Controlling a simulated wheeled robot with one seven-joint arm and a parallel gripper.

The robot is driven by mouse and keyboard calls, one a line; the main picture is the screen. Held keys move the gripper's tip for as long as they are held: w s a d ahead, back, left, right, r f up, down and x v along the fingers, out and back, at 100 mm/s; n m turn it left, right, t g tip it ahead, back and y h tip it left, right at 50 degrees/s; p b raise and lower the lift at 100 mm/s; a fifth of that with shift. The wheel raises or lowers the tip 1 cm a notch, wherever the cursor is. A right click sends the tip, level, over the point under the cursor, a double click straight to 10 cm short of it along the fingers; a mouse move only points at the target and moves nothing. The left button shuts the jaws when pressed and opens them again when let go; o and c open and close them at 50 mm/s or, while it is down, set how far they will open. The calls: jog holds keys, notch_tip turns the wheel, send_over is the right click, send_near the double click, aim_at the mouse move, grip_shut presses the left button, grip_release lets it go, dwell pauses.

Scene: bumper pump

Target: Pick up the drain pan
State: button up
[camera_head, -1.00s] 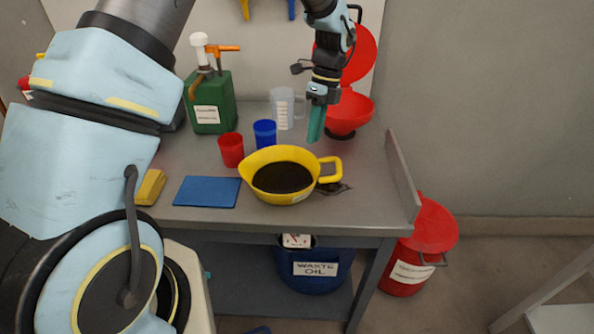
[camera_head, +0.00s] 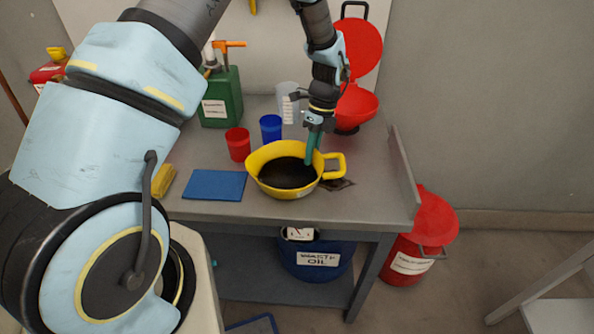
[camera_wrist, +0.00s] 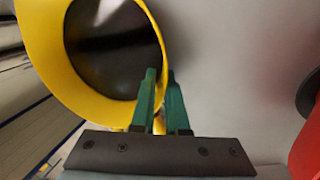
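The drain pan (camera_head: 262,158) is a yellow round pan with a spout at left, a loop handle at right and dark liquid inside. It sits upright on the grey bench. My gripper (camera_head: 309,160) points down at the pan's right rim, near the handle. In the wrist view, the green fingers of my gripper (camera_wrist: 161,73) stand a little apart, one over the inside of the pan (camera_wrist: 90,106) and one outside, with yellow between them. Whether they touch the wall is unclear.
The bench (camera_head: 375,206) also holds a red cup (camera_head: 238,145), a blue cup (camera_head: 271,130), a clear jug (camera_head: 288,103), a green can (camera_head: 220,97), a red funnel (camera_head: 355,105) and a blue mat (camera_head: 214,185). A raised edge (camera_head: 403,180) bounds the right side.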

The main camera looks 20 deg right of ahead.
grip_shut()
jog(key=shift+r, duration=0.15)
dwell(1.4)
